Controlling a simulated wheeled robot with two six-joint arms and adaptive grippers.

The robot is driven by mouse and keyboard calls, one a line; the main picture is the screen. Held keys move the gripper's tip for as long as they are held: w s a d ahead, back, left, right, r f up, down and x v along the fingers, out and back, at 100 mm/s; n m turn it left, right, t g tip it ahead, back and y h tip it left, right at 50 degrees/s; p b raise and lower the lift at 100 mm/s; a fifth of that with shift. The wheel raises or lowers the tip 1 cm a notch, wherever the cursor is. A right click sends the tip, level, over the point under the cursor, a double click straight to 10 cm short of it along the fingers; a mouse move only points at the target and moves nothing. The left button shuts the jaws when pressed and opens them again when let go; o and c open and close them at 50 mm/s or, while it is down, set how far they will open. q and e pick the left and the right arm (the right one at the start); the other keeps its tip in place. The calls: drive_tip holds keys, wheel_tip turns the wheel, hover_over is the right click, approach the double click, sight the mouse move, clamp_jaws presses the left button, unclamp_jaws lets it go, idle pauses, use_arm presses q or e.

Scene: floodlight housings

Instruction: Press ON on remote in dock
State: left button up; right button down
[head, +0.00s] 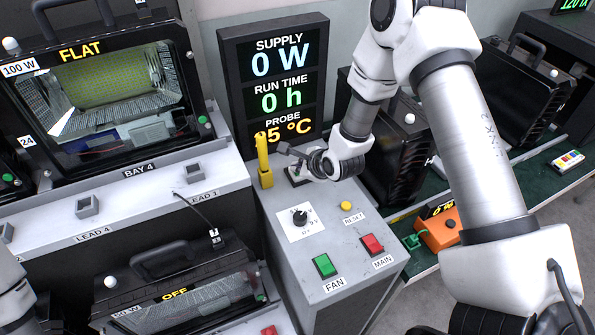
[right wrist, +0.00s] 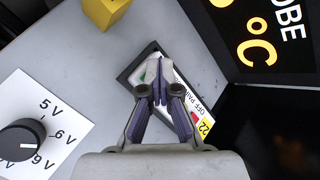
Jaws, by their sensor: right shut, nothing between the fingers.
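The remote (right wrist: 190,98) is a white slab lying in a dark dock (right wrist: 131,76) on the grey console top. In the right wrist view it carries a red button, the words OFF and PAIR, and a yellow 22 label. In the head view my right gripper (head: 299,170) covers most of the dock. My left gripper is out of view.
A yellow post (head: 265,177) stands left of the dock, close to my right gripper. The display board (head: 230,85) rises behind. A knob (head: 300,218), green FAN button (head: 325,265), red MAIN button (head: 372,244) and yellow RESET button (head: 346,206) sit nearer on the console.

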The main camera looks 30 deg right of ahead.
drive_tip(key=shift+r, duration=0.1)
drive_tip(key=shift+r+p, duration=0.4)
drive_tip(key=shift+r, duration=0.25)
drive_tip(key=shift+r+p, duration=1.7)
drive_tip(key=shift+r, duration=0.85)
